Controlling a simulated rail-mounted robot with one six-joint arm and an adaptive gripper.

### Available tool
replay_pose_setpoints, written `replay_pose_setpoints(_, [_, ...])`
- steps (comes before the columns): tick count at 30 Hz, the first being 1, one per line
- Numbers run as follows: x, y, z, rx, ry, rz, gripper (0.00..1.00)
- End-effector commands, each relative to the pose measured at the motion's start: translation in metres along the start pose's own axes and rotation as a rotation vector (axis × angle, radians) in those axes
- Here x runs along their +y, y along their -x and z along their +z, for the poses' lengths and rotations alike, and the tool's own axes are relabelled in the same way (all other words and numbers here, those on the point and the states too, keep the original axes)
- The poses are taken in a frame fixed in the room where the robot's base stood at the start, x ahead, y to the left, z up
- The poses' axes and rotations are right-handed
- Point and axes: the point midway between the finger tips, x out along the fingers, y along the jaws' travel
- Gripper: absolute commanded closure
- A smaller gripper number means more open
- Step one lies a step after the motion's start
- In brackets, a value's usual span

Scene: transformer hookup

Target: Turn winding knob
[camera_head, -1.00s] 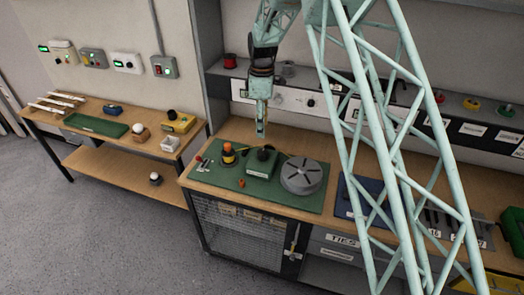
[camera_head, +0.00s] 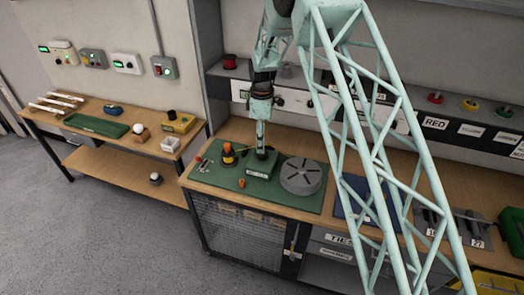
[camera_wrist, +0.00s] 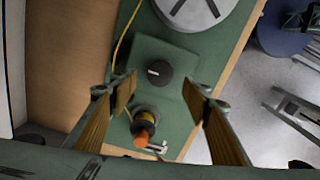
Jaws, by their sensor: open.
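The winding knob (camera_wrist: 157,73) is round and black with a white pointer mark, on top of a green box (camera_wrist: 165,50). In the head view the green box (camera_head: 262,165) sits on the green mat, and the knob is mostly hidden by my gripper. My gripper (camera_head: 261,153) points straight down just above the box. In the wrist view my gripper (camera_wrist: 165,92) is open, with one finger on each side of the knob's line and nothing between them. I cannot tell whether the fingertips reach down to the knob's height.
A grey slotted disc (camera_head: 301,176) stands right of the box. A dark post with an orange top (camera_head: 228,153) stands left of it. A small orange piece (camera_head: 242,183) lies in front on the green mat (camera_head: 205,178). A yellow wire (camera_wrist: 122,38) runs beside the box.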

Motion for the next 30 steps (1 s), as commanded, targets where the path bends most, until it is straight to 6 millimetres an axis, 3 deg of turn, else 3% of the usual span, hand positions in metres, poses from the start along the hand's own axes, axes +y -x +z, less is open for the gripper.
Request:
replay_pose_setpoints(9, [0.0, -0.035, 0.0, 0.0, 0.0, -0.001, 0.56])
replay_pose_setpoints(15, [0.0, -0.049, 0.0, 0.0, 0.0, -0.001, 0.56])
replay_pose_setpoints(30, [0.0, -0.055, 0.0, 0.0, 0.0, 0.0, 0.57])
